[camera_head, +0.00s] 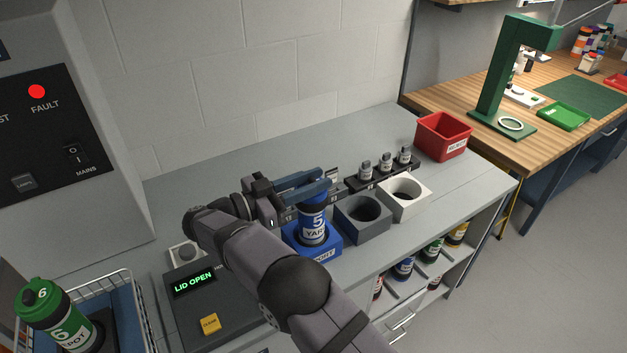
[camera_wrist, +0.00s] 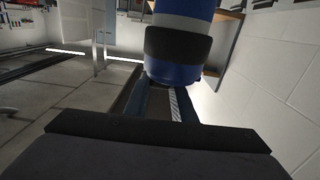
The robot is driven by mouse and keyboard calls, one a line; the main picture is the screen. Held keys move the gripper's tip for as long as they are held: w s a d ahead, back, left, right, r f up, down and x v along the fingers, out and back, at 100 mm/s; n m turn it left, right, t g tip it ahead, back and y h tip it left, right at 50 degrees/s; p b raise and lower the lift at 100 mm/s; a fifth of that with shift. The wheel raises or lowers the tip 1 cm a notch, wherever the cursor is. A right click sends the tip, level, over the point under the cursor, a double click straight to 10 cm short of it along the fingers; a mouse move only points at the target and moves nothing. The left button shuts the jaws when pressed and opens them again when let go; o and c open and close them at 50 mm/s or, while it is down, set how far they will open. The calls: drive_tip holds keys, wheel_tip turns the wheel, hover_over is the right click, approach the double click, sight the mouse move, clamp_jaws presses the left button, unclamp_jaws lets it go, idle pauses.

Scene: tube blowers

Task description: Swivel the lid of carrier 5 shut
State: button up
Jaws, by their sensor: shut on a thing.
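Carrier 5 (camera_head: 313,225) is a blue cylinder with a white label reading 5. It stands upright in a blue port block (camera_head: 298,244) on the grey bench. My gripper (camera_head: 318,187) reaches in from the left, its blue fingers shut on the lid at the carrier's top end. The fingers and arm hide most of the lid, so its exact angle cannot be told. In the wrist view, the carrier (camera_wrist: 182,45) shows a white band, a dark ring and a blue end between my fingers (camera_wrist: 165,100). A green display (camera_head: 194,283) reads LID OPEN.
Right of the port are a dark grey block (camera_head: 361,222) and a white block (camera_head: 404,201), each with a round hole. Several small vials stand in a black rack (camera_head: 380,176) behind. A red bin (camera_head: 443,137) is farther right. Green carrier 6 (camera_head: 56,318) stands in a wire basket at front left.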

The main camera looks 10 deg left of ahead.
drive_tip(key=o, duration=1.1)
drive_tip(key=shift+c, duration=0.2)
drive_tip(key=b+v, duration=0.2)
drive_tip(key=v, duration=0.5)
drive_tip(key=shift+s+b, duration=0.15)
drive_tip(key=shift+b, duration=0.2)
drive_tip(key=shift+a+r, duration=0.1)
